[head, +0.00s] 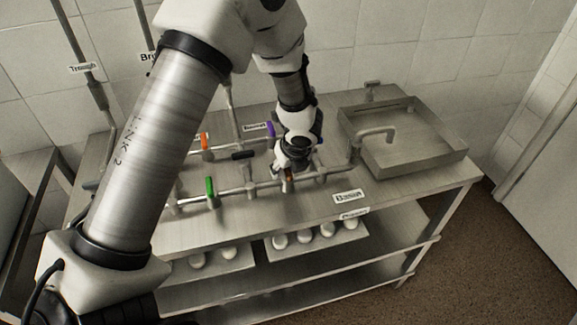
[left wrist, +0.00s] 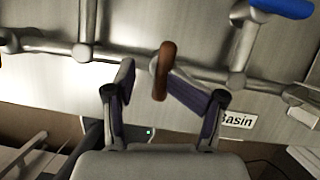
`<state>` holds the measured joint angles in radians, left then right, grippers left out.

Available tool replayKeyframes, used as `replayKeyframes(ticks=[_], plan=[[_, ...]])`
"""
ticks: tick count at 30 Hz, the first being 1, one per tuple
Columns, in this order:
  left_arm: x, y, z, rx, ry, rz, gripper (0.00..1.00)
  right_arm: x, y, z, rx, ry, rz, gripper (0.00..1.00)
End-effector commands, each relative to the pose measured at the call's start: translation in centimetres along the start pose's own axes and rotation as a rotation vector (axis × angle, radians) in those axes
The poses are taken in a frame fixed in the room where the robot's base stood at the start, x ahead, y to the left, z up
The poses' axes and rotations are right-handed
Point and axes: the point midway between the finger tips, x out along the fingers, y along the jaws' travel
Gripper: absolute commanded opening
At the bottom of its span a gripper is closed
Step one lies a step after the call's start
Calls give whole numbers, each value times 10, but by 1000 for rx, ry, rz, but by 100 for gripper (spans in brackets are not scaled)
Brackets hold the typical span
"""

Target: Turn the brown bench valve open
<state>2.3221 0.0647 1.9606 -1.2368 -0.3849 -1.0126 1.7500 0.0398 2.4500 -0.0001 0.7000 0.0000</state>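The brown valve handle (left wrist: 163,70) stands on a metal pipe in the left wrist view, its long side nearly upright in the picture. In the head view only a small brown piece of it (head: 289,175) shows under my left gripper (head: 284,170). In the left wrist view my left gripper (left wrist: 149,76) is open. The handle is between its fingertips, close to or touching the right finger, with a clear gap to the left finger. I cannot tell whether the right finger touches it. My right gripper is in neither view.
The pipes on the metal bench carry other handles: green (head: 210,187), orange (head: 205,141), black (head: 243,155) and purple (head: 270,129). A sink basin (head: 440,158) with a spout (head: 376,134) is at the right. A "Basin" label (left wrist: 238,121) lies near the right finger.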

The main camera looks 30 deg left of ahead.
Motion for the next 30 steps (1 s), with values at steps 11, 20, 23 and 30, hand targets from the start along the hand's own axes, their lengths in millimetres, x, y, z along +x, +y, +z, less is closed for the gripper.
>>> replayKeyframes(ticks=[11, 20, 23, 30], plan=[[-1, 0, 1, 0, -2, 2, 43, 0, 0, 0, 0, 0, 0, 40], [-22, 1, 2, 1, -3, -1, 43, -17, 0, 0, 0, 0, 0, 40], [-31, 1, 3, 1, -3, -1, 43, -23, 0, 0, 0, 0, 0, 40], [-51, 2, 3, 0, -3, -3, 43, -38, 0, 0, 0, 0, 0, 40]])
